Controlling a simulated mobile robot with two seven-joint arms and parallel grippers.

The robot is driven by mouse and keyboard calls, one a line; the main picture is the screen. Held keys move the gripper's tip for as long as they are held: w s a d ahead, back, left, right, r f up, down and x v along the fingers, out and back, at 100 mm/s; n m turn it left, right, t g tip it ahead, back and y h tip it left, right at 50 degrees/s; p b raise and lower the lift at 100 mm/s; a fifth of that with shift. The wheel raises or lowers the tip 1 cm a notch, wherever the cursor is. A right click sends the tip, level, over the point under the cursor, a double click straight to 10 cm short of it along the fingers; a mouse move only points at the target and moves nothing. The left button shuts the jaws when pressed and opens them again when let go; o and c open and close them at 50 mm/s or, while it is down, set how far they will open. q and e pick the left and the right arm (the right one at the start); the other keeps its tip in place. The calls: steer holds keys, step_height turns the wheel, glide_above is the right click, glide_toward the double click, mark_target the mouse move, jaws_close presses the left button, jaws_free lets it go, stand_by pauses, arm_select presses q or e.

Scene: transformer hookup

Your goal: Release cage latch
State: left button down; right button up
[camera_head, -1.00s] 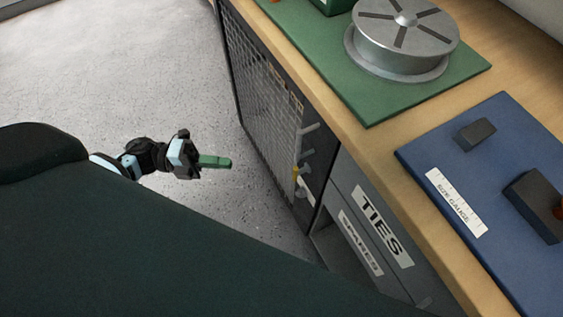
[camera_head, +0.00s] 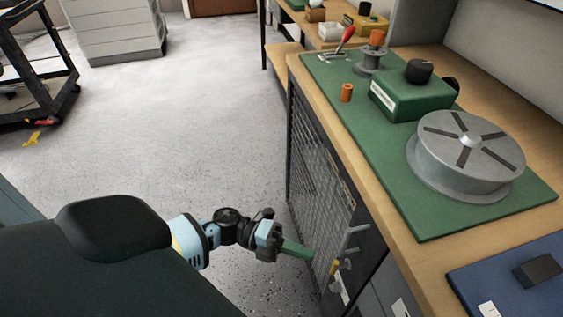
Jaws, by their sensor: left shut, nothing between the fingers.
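The cage door (camera_head: 317,178) is a dark-framed wire mesh panel under the front of the wooden bench, and it looks closed. Near its right edge are a grey handle (camera_head: 357,229) and a latch (camera_head: 336,268) with a yellow part. Below the latch is a pale tag, partly cut by the frame edge. My left gripper (camera_head: 308,252) has green fingers that are shut and empty. It points right, with its tips just left of the latch in the picture. I cannot tell whether the tips touch the mesh. My right gripper is not in view.
The bench top (camera_head: 372,190) carries a green mat (camera_head: 431,233) with a grey reel (camera_head: 470,160) and a green box (camera_head: 412,97). A blue mat (camera_head: 500,275) lies at the lower right. The floor left of the cage is open. A black cart (camera_head: 35,75) stands far left.

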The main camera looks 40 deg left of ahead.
arm_select(q)
steer(key=shift+x, duration=2.05)
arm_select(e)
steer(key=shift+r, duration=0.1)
arm_select(q)
steer(key=shift+m+p, duration=0.3)
steer(key=shift+p, duration=0.05)
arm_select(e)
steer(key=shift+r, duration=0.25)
arm_select(q)
steer(key=shift+s+d+r+m+y+p, duration=0.15)
steer(key=shift+m+y+p, duration=0.3)
steer(key=shift+y, duration=0.15)
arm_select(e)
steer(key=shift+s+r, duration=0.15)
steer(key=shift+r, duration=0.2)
